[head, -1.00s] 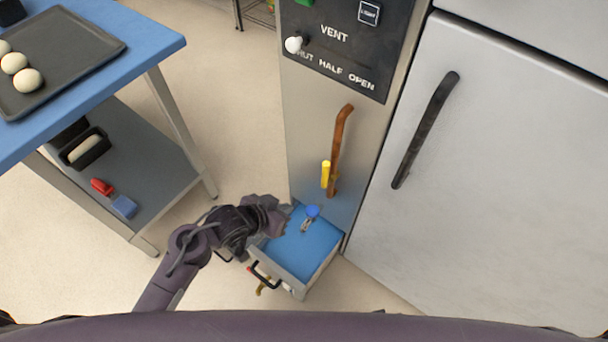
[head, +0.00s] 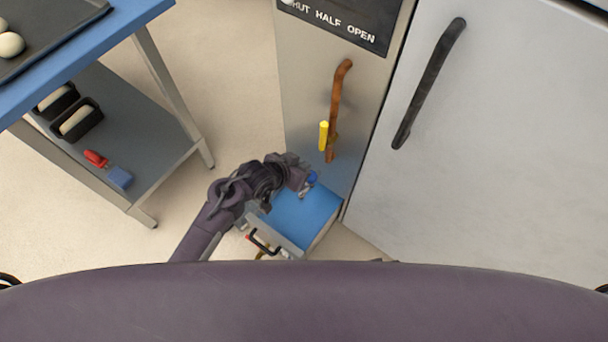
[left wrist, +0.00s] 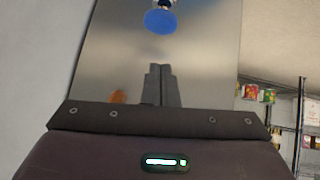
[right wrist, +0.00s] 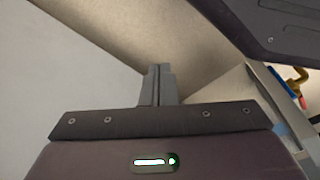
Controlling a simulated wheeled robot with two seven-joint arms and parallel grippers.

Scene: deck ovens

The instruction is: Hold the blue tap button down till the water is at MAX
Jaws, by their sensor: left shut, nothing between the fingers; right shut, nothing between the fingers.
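The blue tap button (head: 312,177) sits above a small metal tap (head: 305,191) at the back of the blue-topped unit (head: 305,215). In the left wrist view the round blue button (left wrist: 160,21) shows at the top, apart from the fingertips. My left gripper (head: 303,177) is shut and empty, close beside the button in the head view; I see no contact. Its shut fingers show in the left wrist view (left wrist: 160,68). My right gripper (right wrist: 157,68) is shut and empty, seen only in the right wrist view. No water level or MAX mark is visible.
A steel panel with a brown handle (head: 338,100) and a yellow piece (head: 323,136) rises behind the tap. A large pale door with a black handle (head: 430,80) stands right. A blue-topped table (head: 110,28) is at left, with open floor between.

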